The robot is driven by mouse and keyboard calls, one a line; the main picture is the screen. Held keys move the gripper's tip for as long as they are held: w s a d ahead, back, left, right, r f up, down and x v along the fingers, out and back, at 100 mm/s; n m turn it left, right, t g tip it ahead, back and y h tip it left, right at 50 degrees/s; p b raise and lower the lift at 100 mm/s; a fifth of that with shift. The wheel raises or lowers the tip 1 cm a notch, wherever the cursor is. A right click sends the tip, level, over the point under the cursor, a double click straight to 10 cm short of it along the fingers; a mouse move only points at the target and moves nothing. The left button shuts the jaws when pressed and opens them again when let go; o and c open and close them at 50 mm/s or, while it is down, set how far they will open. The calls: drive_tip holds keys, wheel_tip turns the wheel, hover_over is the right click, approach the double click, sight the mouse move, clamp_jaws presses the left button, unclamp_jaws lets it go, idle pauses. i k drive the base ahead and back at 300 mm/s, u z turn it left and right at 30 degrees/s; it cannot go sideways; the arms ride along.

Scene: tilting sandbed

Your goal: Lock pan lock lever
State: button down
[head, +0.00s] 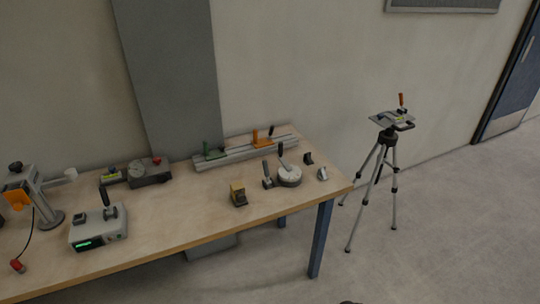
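A tripod (392,185) with grey legs stands on the floor to the right of the table. Its head carries a flat plate (388,118) with a small yellow-green part and a dark bar. An upright lever with an orange grip (402,101) rises at the back of the plate. No part is clearly marked as the pan lock lever, and I cannot tell a lever's lock state at this size.
A wooden table (165,230) holds a rail with green and orange handles (247,149), a round white device with a black lever (288,175), a box with a green display (98,230) and a stand with an orange part (35,195). The floor (440,250) before the tripod is clear.

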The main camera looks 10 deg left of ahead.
sight(264, 162)
drive_tip(key=z, duration=0.15)
drive_tip(key=k, duration=1.15)
drive_tip(key=u, duration=0.6)
drive_tip(key=i, duration=1.05)
drive_tip(key=u, duration=0.05)
